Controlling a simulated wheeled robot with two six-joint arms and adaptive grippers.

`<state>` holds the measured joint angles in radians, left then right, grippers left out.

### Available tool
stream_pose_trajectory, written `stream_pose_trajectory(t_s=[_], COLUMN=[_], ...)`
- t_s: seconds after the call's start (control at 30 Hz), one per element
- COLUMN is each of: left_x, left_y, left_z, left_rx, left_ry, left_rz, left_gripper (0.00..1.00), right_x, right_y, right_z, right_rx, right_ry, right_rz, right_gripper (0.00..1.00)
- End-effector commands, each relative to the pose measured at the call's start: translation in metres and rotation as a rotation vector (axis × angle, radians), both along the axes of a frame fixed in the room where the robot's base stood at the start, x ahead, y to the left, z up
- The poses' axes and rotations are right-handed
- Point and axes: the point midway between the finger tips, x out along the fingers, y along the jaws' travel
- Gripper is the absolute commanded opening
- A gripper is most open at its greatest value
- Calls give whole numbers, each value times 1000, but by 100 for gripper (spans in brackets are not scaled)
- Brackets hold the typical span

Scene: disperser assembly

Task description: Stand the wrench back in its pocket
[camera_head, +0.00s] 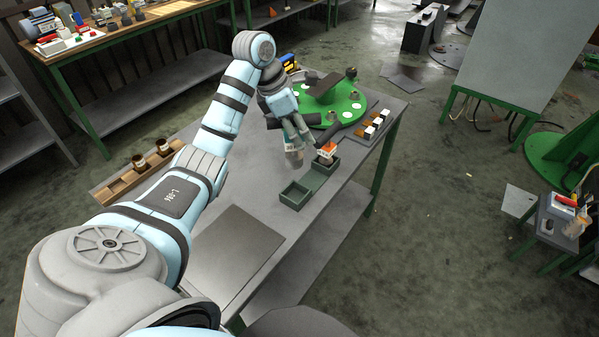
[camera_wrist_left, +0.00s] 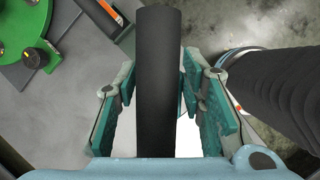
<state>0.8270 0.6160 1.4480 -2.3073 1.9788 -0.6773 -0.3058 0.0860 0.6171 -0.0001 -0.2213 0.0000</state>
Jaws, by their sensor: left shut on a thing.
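My left gripper (camera_head: 293,148) is above the table, just left of the dark green two-pocket holder (camera_head: 310,186). In the left wrist view its teal finger pads stand on either side of a thick dark bar (camera_wrist_left: 158,85), which I take to be the wrench. The gripper is shut on it. The holder's near pocket looks empty. An orange-and-white piece (camera_head: 327,150) shows at its far pocket. My right gripper is not in view.
A round green plate (camera_head: 345,108) with white spots and a dark block stands behind the gripper. Small black, white and orange pieces (camera_head: 373,125) line the table's right side. A wooden rack (camera_head: 120,187) lies at left. A grey mat (camera_head: 225,250) lies on the near table.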

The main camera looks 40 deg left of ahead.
Motion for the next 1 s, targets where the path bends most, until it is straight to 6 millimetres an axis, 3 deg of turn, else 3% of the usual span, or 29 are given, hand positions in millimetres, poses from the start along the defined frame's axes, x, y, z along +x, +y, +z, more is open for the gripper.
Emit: stream_pose_trajectory(t_s=[0.03,0.2,0.53,0.63,0.93,0.97,1.0], left_x=[0,2,3,3,3,3,3], left_y=[-1,-2,-2,-2,-2,-2,-2], left_z=[-25,-76,-134,-146,-149,-149,-149], left_rx=[0,-1,-2,0,0,0,0], left_ry=[4,0,-3,-5,-6,-4,-4], left_rz=[0,-3,-3,-3,-4,-3,-3], left_gripper=[0,0,0,0,0,39,46], right_x=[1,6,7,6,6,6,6], right_y=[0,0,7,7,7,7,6], right_z=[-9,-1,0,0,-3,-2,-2], right_rx=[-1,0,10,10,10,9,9], right_ry=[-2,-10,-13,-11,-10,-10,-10], right_rz=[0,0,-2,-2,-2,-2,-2], right_gripper=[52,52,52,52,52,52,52])
